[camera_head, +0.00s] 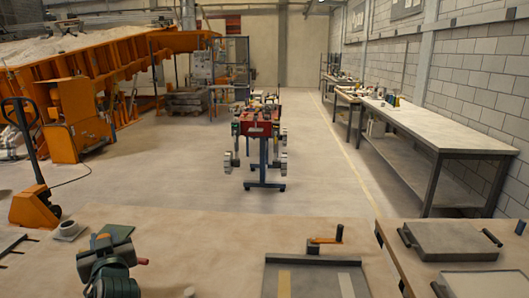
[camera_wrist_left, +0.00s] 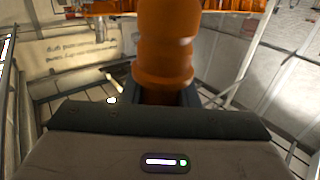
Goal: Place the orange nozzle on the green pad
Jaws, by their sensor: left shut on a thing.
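In the left wrist view, my left gripper (camera_wrist_left: 165,92) is shut on the orange nozzle (camera_wrist_left: 165,45). The nozzle is a ribbed, rounded orange piece standing up beyond the dark gripper body; its lower end is hidden between the fingers. In the head view I cannot clearly make out the nozzle or the fingers holding it. My right gripper is not in view.
A grey lidded plate (camera_head: 450,241) lies right. The table's middle is clear.

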